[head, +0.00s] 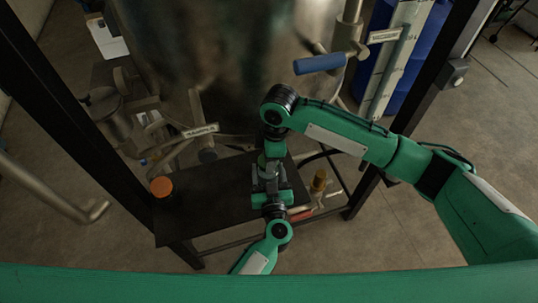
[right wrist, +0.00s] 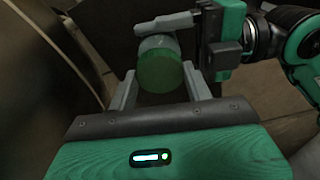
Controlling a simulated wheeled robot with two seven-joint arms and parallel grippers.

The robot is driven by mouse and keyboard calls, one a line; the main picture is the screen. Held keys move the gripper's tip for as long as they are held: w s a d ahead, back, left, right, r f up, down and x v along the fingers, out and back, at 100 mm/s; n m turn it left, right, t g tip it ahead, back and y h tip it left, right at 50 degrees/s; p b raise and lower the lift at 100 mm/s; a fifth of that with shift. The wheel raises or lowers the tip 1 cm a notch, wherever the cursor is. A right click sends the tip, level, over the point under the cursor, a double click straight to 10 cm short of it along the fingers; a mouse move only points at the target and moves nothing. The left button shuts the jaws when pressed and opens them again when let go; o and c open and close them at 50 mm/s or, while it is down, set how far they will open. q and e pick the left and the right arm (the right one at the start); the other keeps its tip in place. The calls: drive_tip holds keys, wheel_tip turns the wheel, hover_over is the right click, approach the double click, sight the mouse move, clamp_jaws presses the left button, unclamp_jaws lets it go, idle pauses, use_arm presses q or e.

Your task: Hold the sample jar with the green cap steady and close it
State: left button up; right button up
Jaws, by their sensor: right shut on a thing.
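The sample jar shows its round green cap (right wrist: 160,72) in the right wrist view, with a strip of pale body behind it. In the head view the jar is small and mostly covered by my grippers above the dark table. My right gripper (head: 268,158) comes down from above, and its fingers are shut on the green cap from both sides. My left gripper (head: 268,186) reaches in from the front at the jar's body. In the right wrist view the left gripper (right wrist: 170,24) has one finger across the pale body; its other finger is hidden, so its grip is unclear.
A jar with an orange cap (head: 161,187) stands at the left of the dark table (head: 215,215). An amber bottle (head: 319,182) is right of the grippers. A large metal vessel (head: 215,60) with pipes and a blue-handled lever (head: 320,64) rises behind. The table's left middle is clear.

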drive_tip(key=shift+f, duration=0.5)
